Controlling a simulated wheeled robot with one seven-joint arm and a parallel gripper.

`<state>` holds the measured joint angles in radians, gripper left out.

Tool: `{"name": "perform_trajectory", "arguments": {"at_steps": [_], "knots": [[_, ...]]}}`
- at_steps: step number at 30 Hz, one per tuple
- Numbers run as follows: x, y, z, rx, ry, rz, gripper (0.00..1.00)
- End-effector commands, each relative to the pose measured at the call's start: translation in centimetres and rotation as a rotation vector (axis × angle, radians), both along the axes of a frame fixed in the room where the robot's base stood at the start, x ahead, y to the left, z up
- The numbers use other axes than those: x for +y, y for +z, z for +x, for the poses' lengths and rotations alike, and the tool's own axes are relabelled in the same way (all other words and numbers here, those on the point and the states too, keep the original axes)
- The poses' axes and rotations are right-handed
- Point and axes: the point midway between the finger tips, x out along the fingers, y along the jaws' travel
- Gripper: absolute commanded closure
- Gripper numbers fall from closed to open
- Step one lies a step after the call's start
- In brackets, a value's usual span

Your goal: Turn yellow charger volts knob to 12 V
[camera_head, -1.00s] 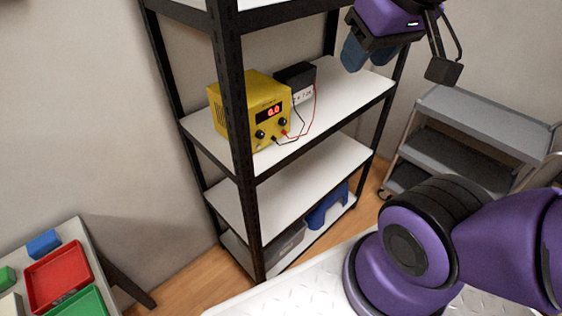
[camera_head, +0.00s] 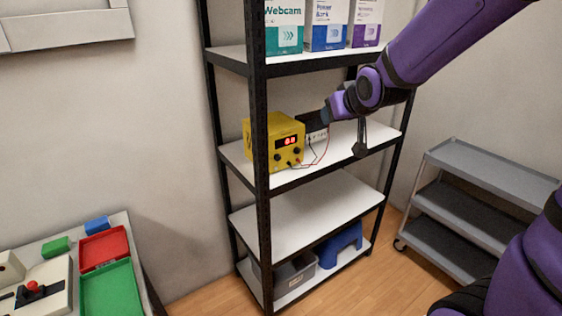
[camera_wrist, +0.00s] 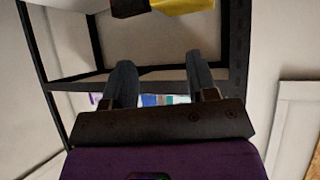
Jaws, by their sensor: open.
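The yellow charger (camera_head: 284,124) sits on the middle shelf in the head view, partly behind the front post. Its red display (camera_head: 289,141) lights with digits too small to read surely. Two dark knobs (camera_head: 278,156) sit low on its front; their labels and pointers cannot be read. In the wrist view, part of the charger (camera_wrist: 182,5) shows at the top edge, its knobs out of sight. My gripper (camera_head: 324,116) is at the charger's right, by the black box, apart from the knobs as far as I can tell. In the wrist view its two fingers (camera_wrist: 160,72) are spread and empty.
A black box (camera_head: 314,124) with a white strip stands right of the charger. Red and black leads hang in front. Product boxes (camera_head: 326,25) fill the shelf above. A grey cart (camera_head: 490,170) stands right.

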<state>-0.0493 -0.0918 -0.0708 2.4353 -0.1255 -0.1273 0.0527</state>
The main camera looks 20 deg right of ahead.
Motion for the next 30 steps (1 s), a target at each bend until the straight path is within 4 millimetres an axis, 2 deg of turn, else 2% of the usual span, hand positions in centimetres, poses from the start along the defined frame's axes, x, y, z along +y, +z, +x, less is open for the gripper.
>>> {"name": "perform_trajectory", "arguments": {"at_steps": [1,6,9,15,22,27,30], "knots": [[0.1,-1.3,1.6,-0.022,0.009,-0.001,0.47],[0.6,-4.8,6.1,-0.132,0.044,0.002,0.47],[1.0,-7.0,8.3,-0.199,0.07,0.007,0.47],[1.9,-12.0,11.4,-0.325,0.127,0.027,0.47],[3.2,-18.2,13.0,-0.467,0.199,0.072,0.47],[3.9,-22.0,12.7,-0.555,0.247,0.112,0.47],[4.2,-23.5,12.4,-0.592,0.265,0.131,0.47]]}}
